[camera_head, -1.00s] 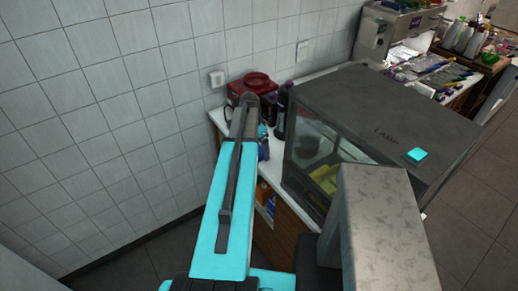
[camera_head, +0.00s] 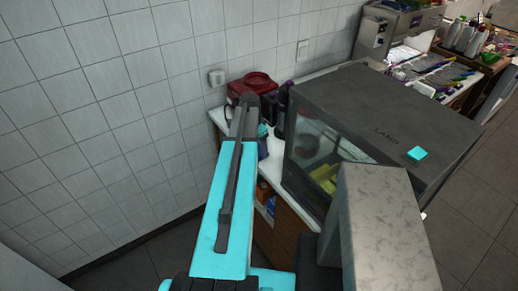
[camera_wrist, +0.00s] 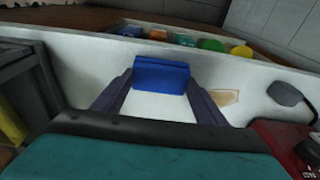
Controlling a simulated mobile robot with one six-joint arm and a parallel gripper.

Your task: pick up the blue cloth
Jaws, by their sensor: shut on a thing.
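The blue cloth (camera_wrist: 161,76) shows in the wrist view as a folded, block-like blue bundle between the fingertips of my gripper (camera_wrist: 162,88). The dark fingers reach its left and right sides, and my gripper is shut on it. A white surface shows below and around the cloth; I cannot tell whether the cloth touches it. In the head view my arm hides most of the gripper, and the cloth cannot be made out clearly.
A dark glass-fronted cabinet (camera_head: 385,115) stands right of my arm, with a small turquoise block (camera_head: 417,153) on top. A red appliance (camera_head: 256,84) stands behind my arm near the tiled wall.

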